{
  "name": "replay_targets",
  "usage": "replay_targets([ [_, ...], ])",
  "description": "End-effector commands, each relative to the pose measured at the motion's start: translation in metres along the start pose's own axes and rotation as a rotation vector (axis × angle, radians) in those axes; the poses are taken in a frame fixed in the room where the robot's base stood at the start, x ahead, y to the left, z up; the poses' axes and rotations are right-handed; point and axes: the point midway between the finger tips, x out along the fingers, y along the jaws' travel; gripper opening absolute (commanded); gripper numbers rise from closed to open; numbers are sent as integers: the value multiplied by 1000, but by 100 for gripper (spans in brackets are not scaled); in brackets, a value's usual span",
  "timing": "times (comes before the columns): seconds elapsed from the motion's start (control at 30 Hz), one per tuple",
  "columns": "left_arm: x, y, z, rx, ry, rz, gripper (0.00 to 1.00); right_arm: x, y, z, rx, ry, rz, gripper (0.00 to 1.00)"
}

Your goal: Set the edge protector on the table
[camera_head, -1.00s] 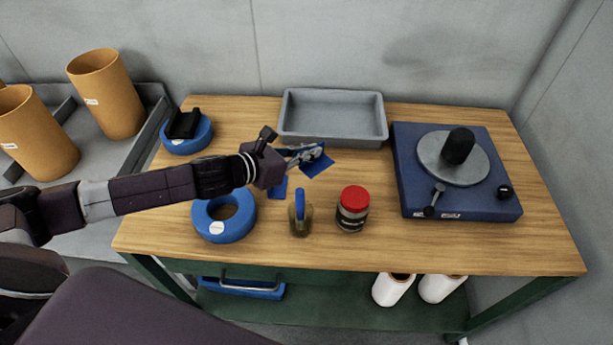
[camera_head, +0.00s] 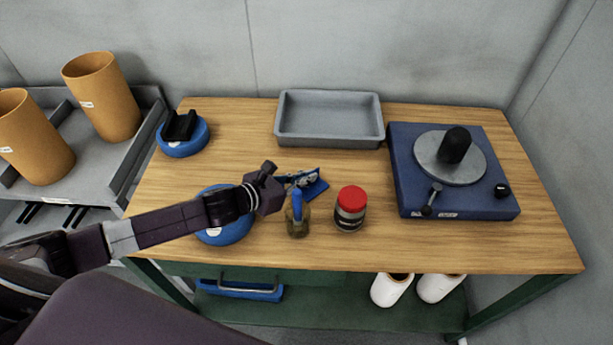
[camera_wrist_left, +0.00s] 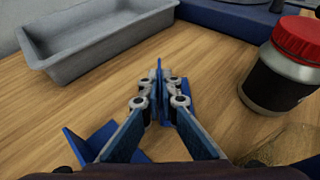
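A blue angled edge protector (camera_head: 316,189) is at the tips of my left gripper (camera_head: 299,179), left of the red-lidded jar. In the left wrist view the fingertips (camera_wrist_left: 158,104) close on an upright wall of this protector (camera_wrist_left: 186,88). Its other flap lies low, at or just above the tabletop; I cannot tell whether it touches. A second blue angled piece (camera_wrist_left: 92,145) lies on the wooden table (camera_head: 450,245) to the left in the wrist view. In the head view my gripper hides it. My right gripper is not in view.
The red-lidded jar (camera_head: 350,209) and a blue-topped bottle (camera_head: 297,217) stand close by. A blue ring (camera_head: 222,235) is partly under my arm. A grey tray (camera_head: 330,138) and a blue turntable unit (camera_head: 405,165) stand behind and right. Bare wood lies between.

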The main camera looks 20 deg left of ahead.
Motion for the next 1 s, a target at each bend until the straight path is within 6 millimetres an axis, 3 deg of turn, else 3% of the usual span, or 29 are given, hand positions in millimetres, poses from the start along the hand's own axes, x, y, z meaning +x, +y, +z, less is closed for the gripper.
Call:
replay_targets([
  [0.03, 1, 0, -3, 0, 0, 0, 0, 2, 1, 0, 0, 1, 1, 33],
  [0.23, 1, 0, -2, 0, 1, 0, 22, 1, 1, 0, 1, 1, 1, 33],
  [0.6, -3, 0, 1, 0, 2, 0, 22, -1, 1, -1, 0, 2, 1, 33],
  [1.0, -68, 0, -3, 2, 6, 1, 22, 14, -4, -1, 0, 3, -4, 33],
])
